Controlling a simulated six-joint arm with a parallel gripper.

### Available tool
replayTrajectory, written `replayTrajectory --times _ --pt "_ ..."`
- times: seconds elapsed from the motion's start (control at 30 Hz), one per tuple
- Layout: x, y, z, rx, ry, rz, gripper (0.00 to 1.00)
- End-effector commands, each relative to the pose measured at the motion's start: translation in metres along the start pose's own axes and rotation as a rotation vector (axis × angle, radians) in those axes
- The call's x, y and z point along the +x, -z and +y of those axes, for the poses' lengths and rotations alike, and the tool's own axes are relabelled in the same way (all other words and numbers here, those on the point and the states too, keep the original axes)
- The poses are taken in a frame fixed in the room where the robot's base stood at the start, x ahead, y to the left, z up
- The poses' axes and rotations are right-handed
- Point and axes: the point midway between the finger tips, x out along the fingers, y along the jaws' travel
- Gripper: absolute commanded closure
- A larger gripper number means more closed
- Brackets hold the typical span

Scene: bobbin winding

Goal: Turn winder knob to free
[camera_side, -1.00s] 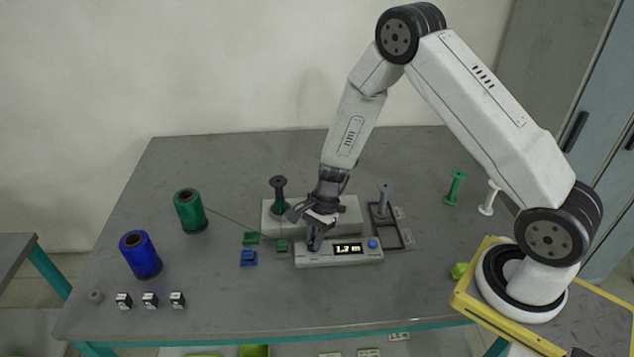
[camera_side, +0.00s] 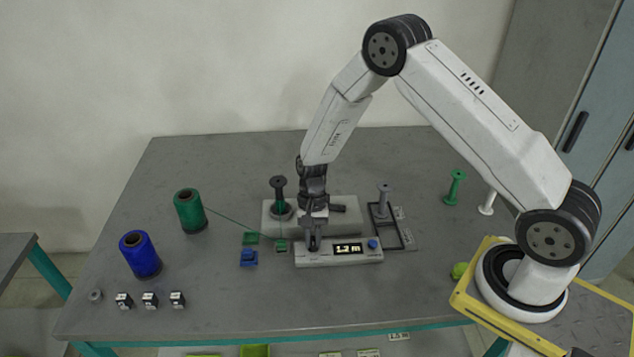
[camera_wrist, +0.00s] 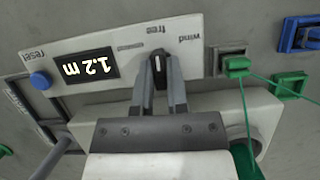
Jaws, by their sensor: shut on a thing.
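The winder knob (camera_wrist: 160,72) is a dark knob with a white mark, on the light panel (camera_wrist: 195,62) in the wrist view. Its mark points toward the word "free", away from "wind". My gripper (camera_wrist: 159,66) is shut on the knob, with one finger on each side. In the side view my gripper (camera_side: 314,242) points straight down at the left part of the panel (camera_side: 330,259) and hides the knob. The display (camera_side: 348,248) reads 1.2 m, upside down in the wrist view.
A green thread (camera_side: 232,219) runs from the green spool (camera_side: 189,211) to the winder area. A blue button (camera_side: 373,244) is right of the display. A blue spool (camera_side: 140,255) stands left.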

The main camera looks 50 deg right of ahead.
Motion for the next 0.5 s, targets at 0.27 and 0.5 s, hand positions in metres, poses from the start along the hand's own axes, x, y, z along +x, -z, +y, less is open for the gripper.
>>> replayTrajectory --times 0.27,0.5 --pt "-0.0001 -0.0008 -0.0004 -0.041 -0.017 -0.002 1.00" --pt "-0.0001 -0.0009 -0.0004 -0.040 -0.017 -0.002 1.00"
